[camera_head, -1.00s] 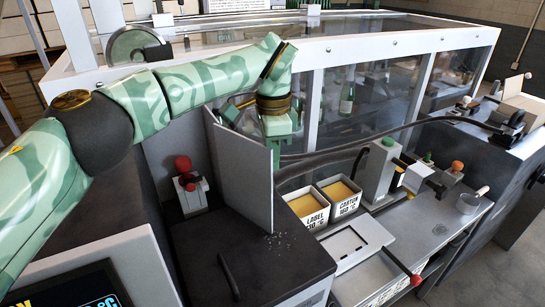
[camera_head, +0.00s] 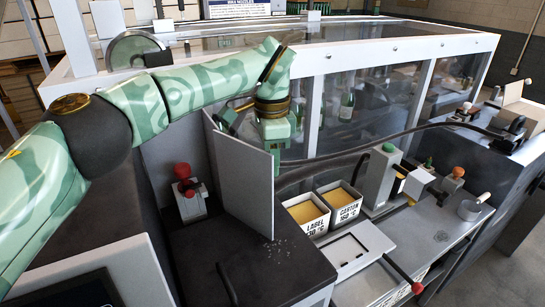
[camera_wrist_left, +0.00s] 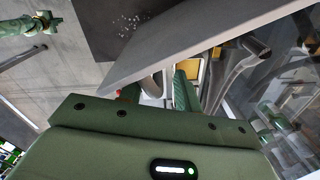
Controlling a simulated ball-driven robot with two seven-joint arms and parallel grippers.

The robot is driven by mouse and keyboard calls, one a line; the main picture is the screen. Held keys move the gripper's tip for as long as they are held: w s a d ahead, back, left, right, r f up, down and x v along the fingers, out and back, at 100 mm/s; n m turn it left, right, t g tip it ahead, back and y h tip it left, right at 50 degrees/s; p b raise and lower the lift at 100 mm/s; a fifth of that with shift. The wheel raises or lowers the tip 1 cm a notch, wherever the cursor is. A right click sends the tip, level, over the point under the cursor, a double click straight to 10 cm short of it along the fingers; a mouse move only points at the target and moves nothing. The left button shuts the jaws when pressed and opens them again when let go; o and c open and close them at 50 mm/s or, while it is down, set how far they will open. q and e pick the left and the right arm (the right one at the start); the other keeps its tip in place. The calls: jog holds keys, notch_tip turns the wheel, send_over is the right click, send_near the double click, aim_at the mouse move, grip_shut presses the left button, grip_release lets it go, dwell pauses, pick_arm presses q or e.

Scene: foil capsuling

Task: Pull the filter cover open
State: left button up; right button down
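The filter cover looks to be the flat grey panel (camera_head: 240,185) standing upright and swung out from the dark machine top in the head view. It also crosses the top of the left wrist view as a broad grey slab (camera_wrist_left: 180,40). My left gripper (camera_head: 278,150) is at the far side of this panel, by its upper right edge. The panel hides its fingertips in the head view. In the left wrist view its fingers (camera_wrist_left: 157,92) are partly hidden near the panel's edge, and I cannot tell their opening or contact.
A red knob (camera_head: 183,171) stands left of the panel. Label (camera_head: 304,212) and carton (camera_head: 341,197) trays of yellow material stand to its right. Dark hoses (camera_head: 330,160) run just right of the gripper. A glass-walled enclosure (camera_head: 385,95) stands behind.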

pick_arm(q)
jog(key=shift+f, duration=0.1)
notch_tip(320, 180, up, 8)
jog(key=shift+d, duration=0.1)
notch_tip(320, 180, up, 8)
jog(key=p, duration=0.4)
jog(key=shift+r, duration=0.2)
jog(key=shift+f, duration=0.1)
